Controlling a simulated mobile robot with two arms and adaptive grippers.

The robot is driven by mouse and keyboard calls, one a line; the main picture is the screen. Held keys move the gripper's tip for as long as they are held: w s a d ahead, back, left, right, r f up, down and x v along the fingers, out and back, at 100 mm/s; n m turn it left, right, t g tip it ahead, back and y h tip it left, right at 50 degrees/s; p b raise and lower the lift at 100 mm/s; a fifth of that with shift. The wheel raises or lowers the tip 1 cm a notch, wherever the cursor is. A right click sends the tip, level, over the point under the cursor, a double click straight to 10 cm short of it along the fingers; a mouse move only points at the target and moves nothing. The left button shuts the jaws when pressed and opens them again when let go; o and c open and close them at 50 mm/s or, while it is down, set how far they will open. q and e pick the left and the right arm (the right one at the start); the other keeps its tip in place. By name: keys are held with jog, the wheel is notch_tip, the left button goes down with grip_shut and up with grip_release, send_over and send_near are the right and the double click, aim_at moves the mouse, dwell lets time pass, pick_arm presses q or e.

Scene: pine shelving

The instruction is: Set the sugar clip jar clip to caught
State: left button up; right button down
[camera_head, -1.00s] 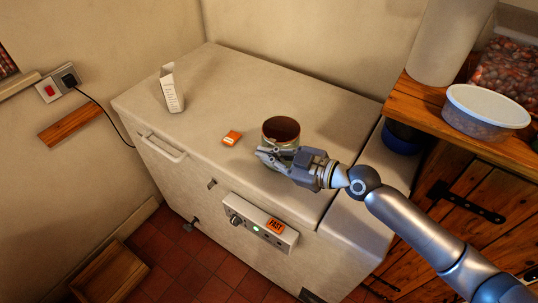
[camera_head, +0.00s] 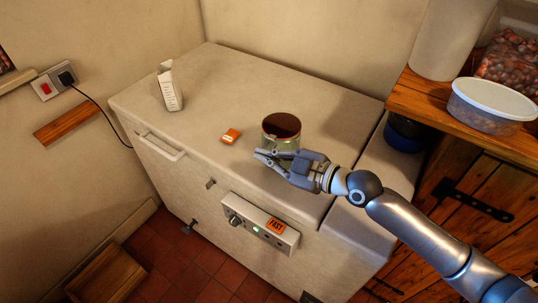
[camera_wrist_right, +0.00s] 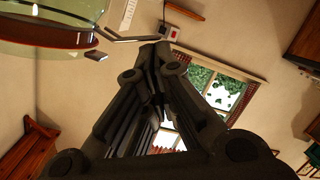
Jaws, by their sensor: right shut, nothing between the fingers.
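The sugar clip jar (camera_head: 281,141) stands on the white chest lid in the head view. Its top looks dark reddish-brown with an orange-red rim, and its body is glass. In the right wrist view the jar (camera_wrist_right: 50,28) fills the upper left corner, with an orange-red ring. A thin grey wire clip (camera_wrist_right: 128,38) sticks out from it towards my fingertips; whether it is caught I cannot tell. My right gripper (camera_head: 259,156) is shut and empty, just in front of the jar, its tips at the jar's near left. Contact with the clip is unclear. My left gripper is out of view.
A small orange packet (camera_head: 231,136) lies left of the jar, and a white carton (camera_head: 170,88) stands farther back left. A wooden shelf (camera_head: 419,97) at right carries a clear tub (camera_head: 490,107). The chest top behind the jar is clear.

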notch_tip(320, 180, down, 4)
jog(key=n+b, duration=0.2)
jog(key=b, duration=0.1)
jog(key=n+t+b, duration=0.1)
jog(key=n+b, duration=0.2)
jog(key=shift+s+a+t+b, duration=0.1)
jog(key=shift+t+b, duration=0.2)
jog(key=shift+b, duration=0.1)
jog(key=shift+w+f+n+t+b, duration=0.25)
jog(key=shift+f+n+b, duration=0.45)
jog(key=shift+n+b, duration=0.4)
jog(key=shift+w+d+f+n+t+b, duration=0.15)
jog(key=shift+d+f+n+t+b, duration=0.15)
jog(key=shift+n, duration=0.4)
jog(key=shift+r, duration=0.1)
jog(key=shift+a, duration=0.1)
